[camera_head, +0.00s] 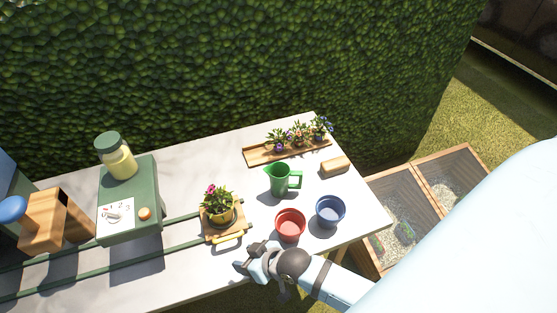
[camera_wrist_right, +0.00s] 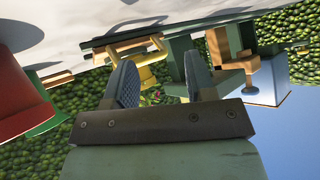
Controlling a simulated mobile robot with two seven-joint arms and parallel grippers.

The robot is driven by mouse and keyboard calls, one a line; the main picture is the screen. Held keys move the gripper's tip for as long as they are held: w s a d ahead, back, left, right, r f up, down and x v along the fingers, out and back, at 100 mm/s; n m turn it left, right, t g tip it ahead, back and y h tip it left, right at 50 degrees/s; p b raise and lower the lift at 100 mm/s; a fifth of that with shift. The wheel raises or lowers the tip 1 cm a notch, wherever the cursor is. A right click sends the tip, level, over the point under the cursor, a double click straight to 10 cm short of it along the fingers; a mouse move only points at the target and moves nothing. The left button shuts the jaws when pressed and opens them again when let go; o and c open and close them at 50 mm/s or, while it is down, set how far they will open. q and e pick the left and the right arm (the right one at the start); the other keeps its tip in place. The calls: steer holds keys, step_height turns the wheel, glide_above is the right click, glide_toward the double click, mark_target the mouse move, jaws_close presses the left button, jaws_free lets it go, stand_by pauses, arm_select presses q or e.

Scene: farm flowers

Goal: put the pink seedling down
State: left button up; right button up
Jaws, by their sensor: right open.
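The pink seedling (camera_head: 212,190) has green leaves and pink flowers and stands upright in a yellow pot (camera_head: 222,214). The pot rests on a small wooden carriage (camera_head: 208,237) with a yellow handle (camera_head: 229,237). My right gripper (camera_head: 241,262) is just in front of the carriage, open, and appears empty. In the right wrist view, which is upside down, the fingers (camera_wrist_right: 158,80) are apart, with a bit of pink flower and the yellow pot showing beyond them. The fingers partly hide the pot there. My left gripper is in no view.
Dark green rails (camera_head: 180,219) run left from the carriage past a green machine (camera_head: 130,200) with a jar. A red pot (camera_head: 290,224), blue pot (camera_head: 330,211) and green jug (camera_head: 279,179) stand to the right. A wooden tray (camera_head: 257,155) of flowers is behind.

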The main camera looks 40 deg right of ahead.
steer(key=s+d+f+t+h, duration=0.1)
steer(key=s+d, duration=0.4)
steer(key=s, duration=0.1)
steer(key=shift+s+t, duration=0.4)
steer(key=shift+r+h+p, duration=0.3)
steer(key=shift+r+p, duration=0.5)
steer(key=shift+p, duration=0.1)
